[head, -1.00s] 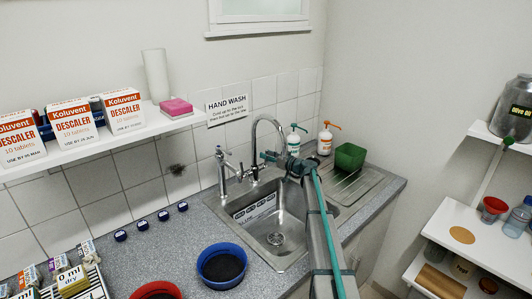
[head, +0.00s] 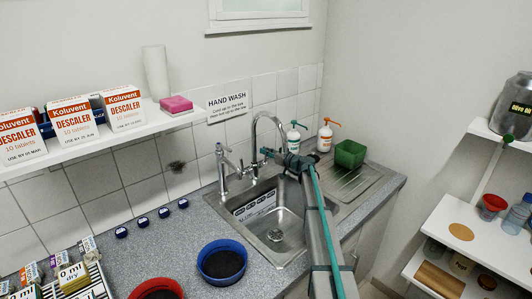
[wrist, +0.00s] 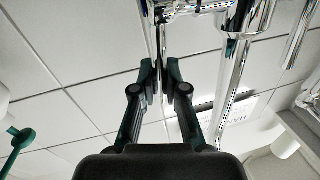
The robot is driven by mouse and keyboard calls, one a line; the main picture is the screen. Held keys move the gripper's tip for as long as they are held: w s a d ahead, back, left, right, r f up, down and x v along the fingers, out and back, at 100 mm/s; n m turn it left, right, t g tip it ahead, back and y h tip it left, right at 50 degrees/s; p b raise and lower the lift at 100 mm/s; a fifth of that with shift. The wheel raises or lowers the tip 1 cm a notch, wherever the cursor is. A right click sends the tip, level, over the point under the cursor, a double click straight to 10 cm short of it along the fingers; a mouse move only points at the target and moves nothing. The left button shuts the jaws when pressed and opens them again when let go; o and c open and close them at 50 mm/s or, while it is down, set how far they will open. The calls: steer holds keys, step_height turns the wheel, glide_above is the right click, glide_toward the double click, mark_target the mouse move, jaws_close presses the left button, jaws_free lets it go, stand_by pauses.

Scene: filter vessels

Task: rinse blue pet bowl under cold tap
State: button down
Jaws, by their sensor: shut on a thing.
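The blue pet bowl (head: 221,262) stands on the grey counter left of the sink, with dark contents inside. The chrome tap with a tall curved spout (head: 268,118) rises behind the sink (head: 290,235). My gripper (head: 266,152) is at this tap, above the back of the basin. In the wrist view my gripper (wrist: 159,82) has its fingers close together on a thin chrome tap lever (wrist: 162,42); the exact contact is partly hidden. I cannot tell if this is the cold side. No water stream is visible.
A second, smaller chrome tap (head: 223,165) stands just left. A red bowl (head: 155,288) is at the front. Pump bottles (head: 324,138) and a green box (head: 350,154) stand right of the taps. A shelf with descaler boxes (head: 72,118) overhangs the counter.

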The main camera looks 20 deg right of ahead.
steer(key=shift+f+b, duration=0.15)
steer(key=shift+b, duration=0.35)
steer(key=b, duration=0.2)
steer(key=shift+s+f+b, duration=0.1)
steer(key=shift+f+b, duration=0.1)
steer(key=shift+b, duration=0.7)
steer(key=b, duration=0.3)
steer(key=t+y+b, duration=0.1)
steer(key=b, duration=0.3)
steer(key=shift+s+d, duration=0.2)
steer(key=shift+s, duration=0.1)
steer(key=shift+s+r+n+t+b, duration=0.2)
steer(key=shift+n+t+b, duration=0.1)
steer(key=shift+b, duration=0.9)
steer(key=shift+r, duration=0.15)
steer(key=c, duration=1.2)
jaws_free()
